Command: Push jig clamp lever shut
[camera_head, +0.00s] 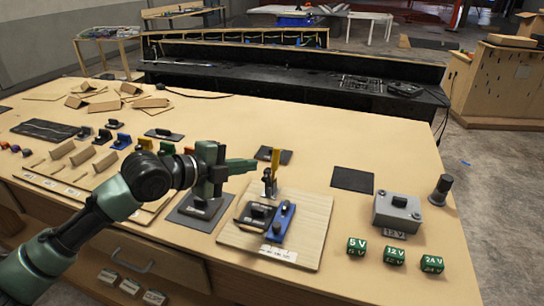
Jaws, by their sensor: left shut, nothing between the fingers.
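The jig is a light wooden board (312,212) at the front middle of the bench. Its clamp (269,185) stands at the board's back edge, with a yellow lever (275,158) standing upright. A dark block and a blue block (284,224) sit on the board in front of the clamp. My left gripper (254,166) is shut and empty. Its green fingers point right, just left of the lever; a small gap seems to lie between them, but contact is hard to judge. My right gripper is not in view.
A grey box with a knob (397,212) stands to the right, with green voltage cubes (395,256) in front and a dark cylinder (441,190) beside it. Wooden racks and small coloured parts (122,141) fill the left side.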

